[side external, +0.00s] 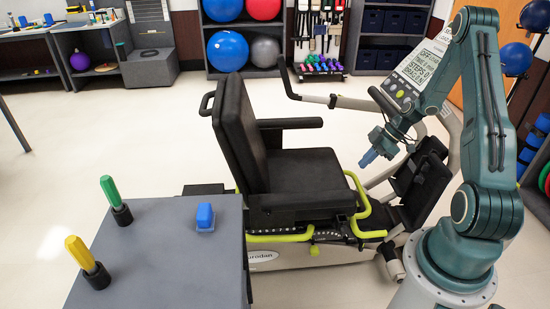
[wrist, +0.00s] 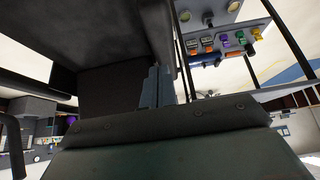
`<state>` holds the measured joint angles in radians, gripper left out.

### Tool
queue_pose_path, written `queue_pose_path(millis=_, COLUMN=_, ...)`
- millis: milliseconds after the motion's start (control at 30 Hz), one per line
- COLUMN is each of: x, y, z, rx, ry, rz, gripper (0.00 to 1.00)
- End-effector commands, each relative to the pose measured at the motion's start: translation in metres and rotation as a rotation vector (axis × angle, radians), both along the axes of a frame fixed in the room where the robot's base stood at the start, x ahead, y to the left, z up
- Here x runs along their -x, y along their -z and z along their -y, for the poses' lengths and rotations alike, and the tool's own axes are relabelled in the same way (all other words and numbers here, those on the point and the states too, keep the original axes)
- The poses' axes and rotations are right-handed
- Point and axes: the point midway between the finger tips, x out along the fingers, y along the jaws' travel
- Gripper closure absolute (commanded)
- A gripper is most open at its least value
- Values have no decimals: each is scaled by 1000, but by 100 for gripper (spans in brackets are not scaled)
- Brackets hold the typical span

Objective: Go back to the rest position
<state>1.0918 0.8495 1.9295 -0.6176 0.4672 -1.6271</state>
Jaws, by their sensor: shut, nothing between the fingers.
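My gripper (side external: 368,158) is shut and empty. It hangs in the air to the right of the black seat of the recumbent stepper (side external: 300,170), with its blue-grey fingers pointing down and left. I cannot tell from the side external view how close it is to the seat. In the wrist view the closed fingers (wrist: 157,86) show against a dark surface.
A grey table (side external: 165,255) at the front left holds a green-handled peg (side external: 110,190), a yellow-handled peg (side external: 80,252) and a blue block (side external: 205,216). The stepper's yellow-green levers (side external: 358,200) and console (side external: 418,65) are near my arm. Open floor lies left.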

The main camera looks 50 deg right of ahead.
Motion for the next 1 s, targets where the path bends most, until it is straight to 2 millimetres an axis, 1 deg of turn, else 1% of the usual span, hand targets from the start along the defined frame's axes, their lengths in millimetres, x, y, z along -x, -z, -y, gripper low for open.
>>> queue_pose_path(millis=267, x=1, y=-4, z=1, rx=0, ry=-1, rz=-1, gripper=100)
queue_pose_path(millis=367, x=-1, y=-8, z=-1, rx=5, ry=0, rz=-8, gripper=100)
queue_pose_path(millis=467, x=-5, y=-18, z=-6, rx=11, ry=4, rz=-23, gripper=100)
queue_pose_path(millis=567, x=-11, y=-33, z=-14, rx=23, ry=12, rz=-46, gripper=100)
queue_pose_path(millis=667, x=-18, y=-53, z=-26, rx=38, ry=26, rz=-76, gripper=100)
queue_pose_path(millis=800, x=-27, y=-85, z=-47, rx=65, ry=58, rz=-121, gripper=100)
queue_pose_path(millis=1000, x=-33, y=-128, z=-81, rx=105, ry=115, rz=-171, gripper=100)
